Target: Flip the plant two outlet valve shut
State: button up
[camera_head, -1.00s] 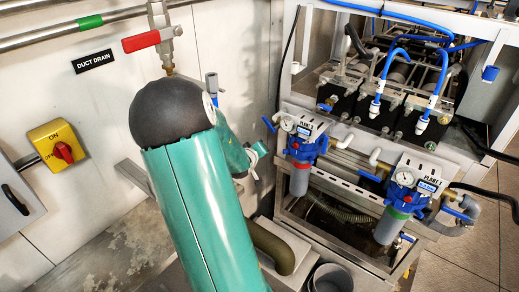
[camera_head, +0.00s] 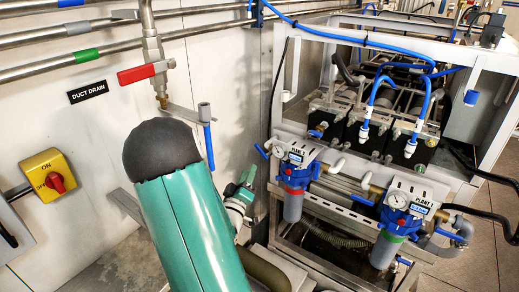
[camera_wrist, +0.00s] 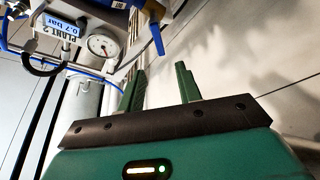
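The plant 2 unit (camera_head: 296,170) has a blue filter head, a gauge and a clear bowl. A blue lever handle (camera_head: 262,151) sticks out at its left. I take this as the outlet valve's handle, though no valve label is readable. In the wrist view a blue lever (camera_wrist: 157,38) points down toward the gap between my fingers, beside the gauge (camera_wrist: 102,45) and the plant 2 display (camera_wrist: 62,25) reading 0.7 bar. My gripper (camera_wrist: 160,83) is open and empty, with its fingertips short of the lever. In the head view my gripper (camera_head: 247,178) is just below-left of the handle, partly hidden by my arm.
The plant 1 unit (camera_head: 405,210) stands to the right with its own blue levers. A metal frame (camera_head: 290,85) rises behind. On the left wall are a red-handled duct drain valve (camera_head: 146,72), a hanging blue handle (camera_head: 208,147) and a yellow switch (camera_head: 47,174).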

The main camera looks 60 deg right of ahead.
aim_at(258, 149)
jog(key=x, duration=1.1)
jog(key=shift+w+d, duration=0.1)
jog(key=shift+d, duration=0.25)
jog(key=shift+c, duration=0.4)
grip_shut()
